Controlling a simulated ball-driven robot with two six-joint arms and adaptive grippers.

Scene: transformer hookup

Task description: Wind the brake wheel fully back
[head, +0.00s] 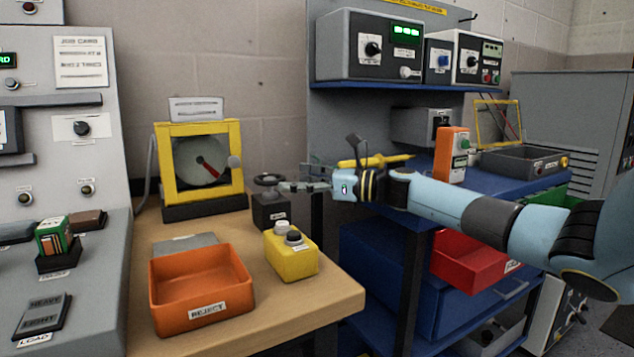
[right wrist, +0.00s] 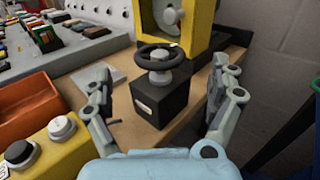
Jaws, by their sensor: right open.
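The brake wheel (head: 268,180) is a small dark handwheel on top of a black block (head: 270,211) with a label, at the back right of the wooden bench. In the right wrist view the wheel (right wrist: 159,57) shows whole, with a grey hub. My right gripper (head: 290,187) is beside the wheel, coming in from the right. In the right wrist view its fingers (right wrist: 167,100) are spread wide, one on each side of the block, with nothing between them in grip. The wheel lies beyond the fingertips and looks untouched. My left gripper is not in view.
A yellow-framed dial (head: 202,165) with a red pointer stands behind the wheel. A yellow button box (head: 291,254) and an orange reject bin (head: 200,290) stand in front. A blue shelf unit (head: 400,88) is to the right, close to my right arm.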

